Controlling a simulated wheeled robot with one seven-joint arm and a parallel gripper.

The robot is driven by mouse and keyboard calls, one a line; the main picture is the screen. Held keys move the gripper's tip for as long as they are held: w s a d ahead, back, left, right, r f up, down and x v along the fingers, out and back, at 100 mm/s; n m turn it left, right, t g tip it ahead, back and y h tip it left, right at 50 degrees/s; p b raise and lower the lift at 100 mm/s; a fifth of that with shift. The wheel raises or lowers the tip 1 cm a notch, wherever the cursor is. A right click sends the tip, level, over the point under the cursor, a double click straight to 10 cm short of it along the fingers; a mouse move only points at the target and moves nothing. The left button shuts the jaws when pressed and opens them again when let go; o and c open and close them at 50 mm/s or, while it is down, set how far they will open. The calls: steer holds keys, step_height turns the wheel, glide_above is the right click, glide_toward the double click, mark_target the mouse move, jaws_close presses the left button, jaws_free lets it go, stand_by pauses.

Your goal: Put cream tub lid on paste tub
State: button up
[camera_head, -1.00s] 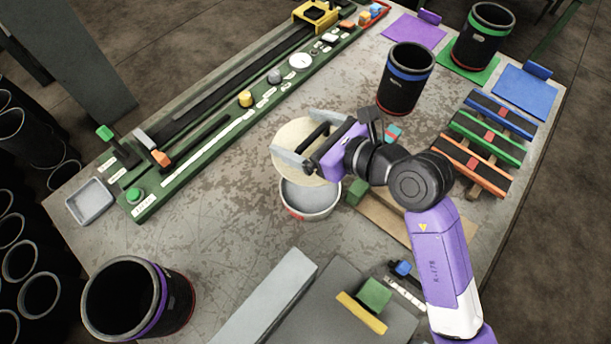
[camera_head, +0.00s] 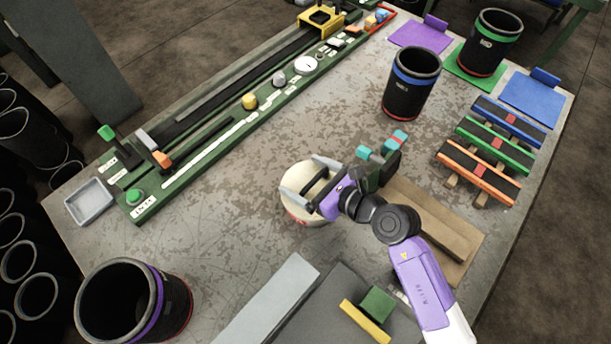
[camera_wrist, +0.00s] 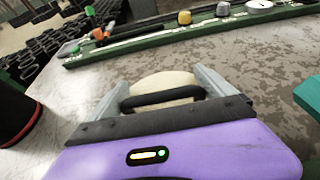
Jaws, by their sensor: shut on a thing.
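The cream lid (camera_head: 303,178) is a pale disc with a dark bar handle. My gripper (camera_head: 309,186) is shut on the lid, with its two grey fingers on either side of the handle. In the wrist view the lid (camera_wrist: 165,82) shows between the fingers (camera_wrist: 165,95). The paste tub (camera_head: 301,218) is directly under the lid, and only a strip of its side with a red mark shows. The lid covers the tub's mouth; whether it is fully seated all round I cannot tell.
A teal-ended clamp-like tool (camera_head: 378,163) stands just right of my gripper. A brown board (camera_head: 440,225) lies right of my arm. A grey block (camera_head: 268,300) lies in front. A long green rail fixture (camera_head: 190,175) runs along the left. Bare table surrounds the tub's left side.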

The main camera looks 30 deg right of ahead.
steer(key=shift+f, duration=0.15)
steer(key=o, duration=1)
steer(key=shift+o, duration=0.2)
